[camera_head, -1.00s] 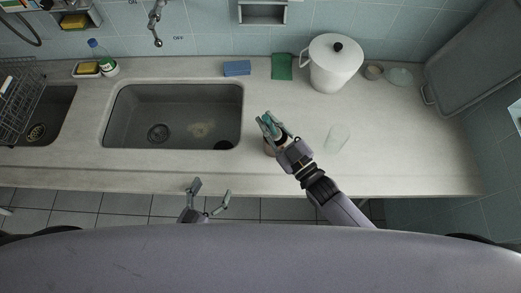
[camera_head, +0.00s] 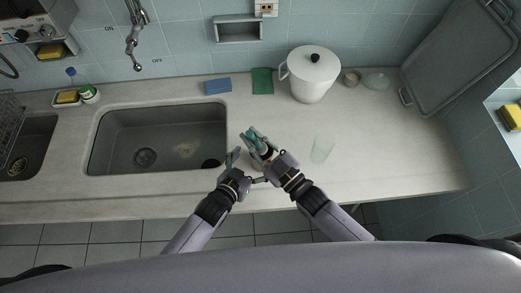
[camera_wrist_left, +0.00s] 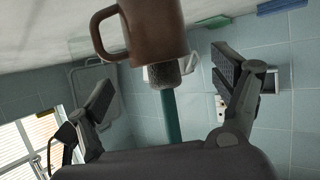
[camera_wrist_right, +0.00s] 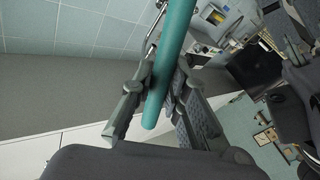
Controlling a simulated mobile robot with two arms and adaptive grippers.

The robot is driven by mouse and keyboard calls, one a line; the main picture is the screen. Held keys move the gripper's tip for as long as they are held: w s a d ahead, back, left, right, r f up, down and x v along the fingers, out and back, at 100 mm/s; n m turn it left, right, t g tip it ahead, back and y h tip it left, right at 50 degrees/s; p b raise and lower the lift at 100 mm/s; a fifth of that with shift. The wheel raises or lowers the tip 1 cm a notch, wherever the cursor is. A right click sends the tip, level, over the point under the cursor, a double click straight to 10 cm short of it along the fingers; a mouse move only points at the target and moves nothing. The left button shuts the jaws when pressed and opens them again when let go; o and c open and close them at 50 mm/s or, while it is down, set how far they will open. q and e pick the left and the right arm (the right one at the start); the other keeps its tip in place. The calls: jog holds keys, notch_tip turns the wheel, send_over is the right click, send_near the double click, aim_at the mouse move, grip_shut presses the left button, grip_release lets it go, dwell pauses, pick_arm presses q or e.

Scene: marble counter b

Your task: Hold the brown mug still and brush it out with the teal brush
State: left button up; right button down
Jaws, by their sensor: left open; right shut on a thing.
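The brown mug (camera_wrist_left: 155,30) stands on the counter and appears inverted in the left wrist view, its handle at picture left. In the head view it is mostly hidden by my grippers. The teal brush (camera_wrist_left: 171,115) has its dark bristle head (camera_wrist_left: 172,73) at the mug's mouth; I cannot tell how far inside it is. My right gripper (camera_head: 263,143) is shut on the brush handle, which also shows in the right wrist view (camera_wrist_right: 172,55). My left gripper (camera_head: 249,166) is open beside the mug, its fingers spread and apart from it.
The sink (camera_head: 158,138) lies left of the mug. A clear glass (camera_head: 322,149) stands to the right. A white lidded pot (camera_head: 313,76), a green cloth or pad (camera_head: 262,81) and a blue sponge (camera_head: 217,86) are at the back.

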pick_arm(q)
send_over(265, 156)
notch_tip(265, 156, down, 4)
jog(key=shift+w+r, duration=0.1)
jog(key=shift+r, duration=0.1)
jog(key=c, duration=1.5)
jog(key=shift+o, duration=0.2)
dwell(0.3)
pick_arm(e)
notch_tip(265, 156, up, 8)
jog(key=w+d+m+h, duration=0.1)
jog(key=w+d+m, duration=0.1)
jog(key=w+m, duration=0.1)
jog(key=shift+s+a+f, duration=0.15)
jog(key=shift+f, duration=0.65)
jog(key=shift+s+a+f, duration=0.1)
jog(key=shift+s+f, duration=0.1)
jog(key=shift+f, duration=0.55)
jog(key=shift+s+a+f, duration=0.15)
jog(key=shift+f, duration=0.65)
jog(key=shift+w+d+f, duration=0.1)
jog(key=shift+w+f, duration=0.05)
jog(key=shift+f, duration=1.15)
jog(key=shift+w+d+f, duration=0.1)
jog(key=shift+f, duration=1.25)
jog(key=shift+w+d+f, duration=0.1)
jog(key=shift+w+f, duration=0.05)
jog(key=shift+f, duration=1.15)
